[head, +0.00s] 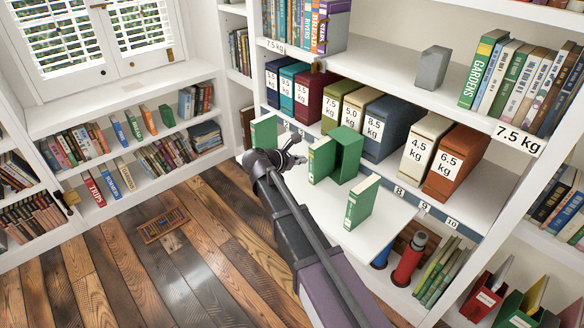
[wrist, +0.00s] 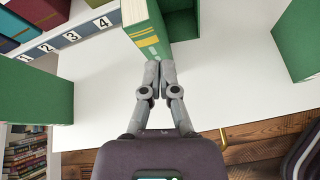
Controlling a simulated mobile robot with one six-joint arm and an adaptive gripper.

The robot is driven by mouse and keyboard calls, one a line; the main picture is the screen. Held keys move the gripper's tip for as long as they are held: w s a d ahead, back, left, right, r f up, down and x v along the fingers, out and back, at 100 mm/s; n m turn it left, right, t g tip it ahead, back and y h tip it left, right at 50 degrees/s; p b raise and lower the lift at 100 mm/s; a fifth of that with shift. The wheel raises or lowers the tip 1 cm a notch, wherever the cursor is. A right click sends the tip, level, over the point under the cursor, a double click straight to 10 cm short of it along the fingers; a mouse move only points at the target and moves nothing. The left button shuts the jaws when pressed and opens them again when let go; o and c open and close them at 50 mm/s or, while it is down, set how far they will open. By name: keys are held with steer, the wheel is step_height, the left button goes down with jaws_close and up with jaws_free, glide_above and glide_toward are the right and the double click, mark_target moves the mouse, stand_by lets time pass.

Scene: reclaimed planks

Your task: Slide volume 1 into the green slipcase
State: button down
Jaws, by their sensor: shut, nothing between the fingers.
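A green book (head: 319,161) with yellow bands stands upright on a white pull-out board. It is at the left side of the green slipcase (head: 350,152); I cannot tell how far inside it is. In the wrist view the book (wrist: 149,32) has the slipcase's dark green interior (wrist: 182,24) to its right. Two more green books stand upright, one at the left (head: 264,131) and one at the front right (head: 361,204). I cannot read any volume number. My gripper (head: 297,157) is shut and empty; its fingertips (wrist: 160,66) are at the book's spine, touching or nearly so.
The white board (head: 325,208) is bare between the green books. Behind it, a shelf holds several weight-labelled binders (head: 387,127), with numbered tags (head: 425,208) along its edge. A red bottle (head: 409,258) stands below the board. Open plank floor (head: 190,265) lies to the left.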

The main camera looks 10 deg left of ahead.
mark_target(319, 144)
steer(key=shift+s+a+r+m+t+h+b, duration=0.25)
steer(key=shift+a+m+t+h+b, duration=0.2)
steer(key=shift+m+t+b, duration=0.4)
steer(key=shift+s+a+r+m+t+h+b, duration=0.15)
steer(key=shift+s+a+m+t+h+b, duration=0.3)
steer(key=shift+b, duration=0.65)
steer(key=shift+s+a+r+m+t+h+b, duration=0.2)
steer(key=shift+a+m+t+h+b, duration=0.3)
steer(key=shift+m+t+b, duration=0.35)
steer(key=shift+w+d, duration=0.15)
steer(key=shift+w, duration=0.05)
steer(key=shift+n, duration=0.25)
steer(key=shift+x, duration=2.85)
steer(key=shift+x, duration=3.25)
steer(key=shift+s, duration=0.1)
